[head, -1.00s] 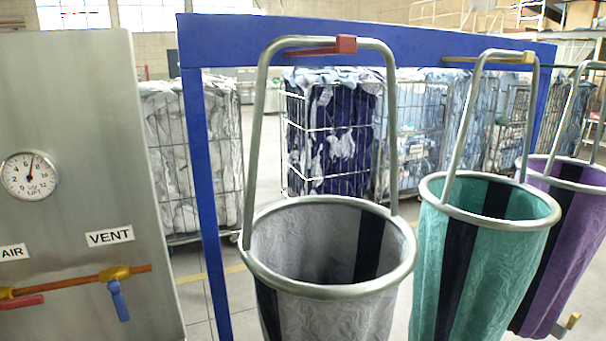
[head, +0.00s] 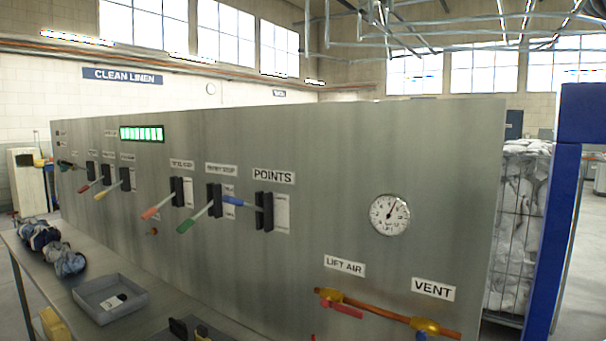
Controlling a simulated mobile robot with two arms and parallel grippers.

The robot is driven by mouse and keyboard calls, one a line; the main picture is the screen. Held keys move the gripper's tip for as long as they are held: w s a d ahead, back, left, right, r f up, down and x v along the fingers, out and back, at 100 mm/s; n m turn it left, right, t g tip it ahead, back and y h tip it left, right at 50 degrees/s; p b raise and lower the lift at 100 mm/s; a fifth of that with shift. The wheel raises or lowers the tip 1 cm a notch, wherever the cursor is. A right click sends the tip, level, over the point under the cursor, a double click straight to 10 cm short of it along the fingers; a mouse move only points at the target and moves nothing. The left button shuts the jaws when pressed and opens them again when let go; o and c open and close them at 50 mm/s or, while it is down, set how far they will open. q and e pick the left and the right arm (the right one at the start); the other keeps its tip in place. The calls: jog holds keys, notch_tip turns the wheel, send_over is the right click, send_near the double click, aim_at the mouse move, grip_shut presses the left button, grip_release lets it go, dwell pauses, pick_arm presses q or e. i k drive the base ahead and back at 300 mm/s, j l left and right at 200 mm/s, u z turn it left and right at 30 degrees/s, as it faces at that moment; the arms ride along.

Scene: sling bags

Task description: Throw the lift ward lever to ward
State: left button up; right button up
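A grey steel panel (head: 330,160) carries a row of levers in black slotted mounts. A blue-handled lever (head: 236,202) is by the POINTS label (head: 273,177). Left of it are a green-handled lever (head: 190,222) and a salmon-handled lever (head: 157,210), both slanting down to the left under blurred labels. Further left are a yellow-handled lever (head: 106,192), a red-handled lever (head: 89,186) and a small dark one (head: 66,165). I cannot read which lever is the lift ward lever. Neither gripper is in view.
A pressure gauge (head: 390,215) and a copper pipe (head: 382,314) with valves are at the panel's right. A bench (head: 62,296) below holds a grey tray (head: 109,298) and dark cloth bundles (head: 50,240). A blue post (head: 556,230) stands at right.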

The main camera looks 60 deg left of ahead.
aim_at(63, 162)
jog(key=u, duration=3.1)
jog(key=i+j+u, duration=0.2)
jog(key=i+u, duration=0.25)
jog(key=i, duration=0.15)
jog(key=i+j, duration=0.1)
jog(key=i, duration=0.5)
jog(key=i+j, duration=0.15)
jog(key=i, duration=0.5)
jog(key=i+j, duration=0.1)
jog(key=i, duration=0.5)
jog(key=i+j+z, duration=0.2)
jog(key=i+z, duration=0.3)
jog(key=i+j+z, duration=0.85)
jog(key=z, duration=0.15)
jog(key=j, duration=0.1)
